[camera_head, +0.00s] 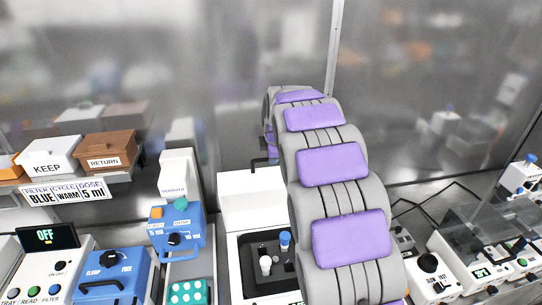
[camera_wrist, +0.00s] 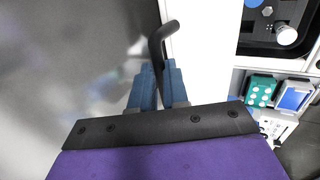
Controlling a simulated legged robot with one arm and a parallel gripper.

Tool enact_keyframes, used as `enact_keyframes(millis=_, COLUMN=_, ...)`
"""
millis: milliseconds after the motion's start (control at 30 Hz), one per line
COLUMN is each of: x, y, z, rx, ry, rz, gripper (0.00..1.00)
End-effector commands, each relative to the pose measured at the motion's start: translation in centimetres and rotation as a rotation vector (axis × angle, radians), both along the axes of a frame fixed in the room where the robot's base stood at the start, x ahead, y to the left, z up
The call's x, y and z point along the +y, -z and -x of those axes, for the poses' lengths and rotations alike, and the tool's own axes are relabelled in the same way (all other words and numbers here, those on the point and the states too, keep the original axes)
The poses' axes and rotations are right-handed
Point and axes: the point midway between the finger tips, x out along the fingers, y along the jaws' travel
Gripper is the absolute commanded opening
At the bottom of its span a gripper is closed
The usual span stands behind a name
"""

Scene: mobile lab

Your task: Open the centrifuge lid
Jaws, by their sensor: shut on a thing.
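The white centrifuge stands in the middle of the head view, partly hidden by my arm. Its lid (camera_head: 248,198) appears raised at the back, and the dark chamber (camera_head: 247,277) is exposed with a few tubes inside. A black handle (camera_head: 262,162) sticks up at the lid's top edge. In the wrist view, the bent black handle (camera_wrist: 160,38) passes between the blue fingers of my gripper (camera_wrist: 159,82), which is shut on it. The chamber also shows at the upper right there (camera_wrist: 258,45). My fingers are mostly hidden by my arm in the head view.
Left of the centrifuge are a blue device (camera_head: 178,228), a teal rack (camera_head: 187,292) and a blue-lidded machine (camera_head: 108,277). KEEP (camera_head: 50,157) and RETURN (camera_head: 106,150) boxes sit on a shelf. White instruments (camera_head: 435,270) stand at right. A grey wall (camera_head: 420,110) lies behind.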

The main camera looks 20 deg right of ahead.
Motion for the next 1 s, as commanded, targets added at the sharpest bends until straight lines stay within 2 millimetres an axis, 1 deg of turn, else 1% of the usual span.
enact_keyframes(millis=33, x=0.02, y=-0.25, z=0.04, rx=-0.009, ry=0.000, rz=0.001, gripper=0.00)
enact_keyframes(millis=367, x=0.07, y=-0.16, z=0.07, rx=-0.008, ry=0.000, rz=-0.001, gripper=0.00)
enact_keyframes(millis=400, x=0.07, y=-0.14, z=0.07, rx=-0.008, ry=0.000, rz=-0.001, gripper=0.18)
enact_keyframes(millis=633, x=0.08, y=0.06, z=-0.01, rx=-0.004, ry=0.000, rz=-0.001, gripper=0.40)
enact_keyframes(millis=1000, x=0.08, y=0.17, z=0.02, rx=-0.001, ry=0.000, rz=-0.001, gripper=0.40)
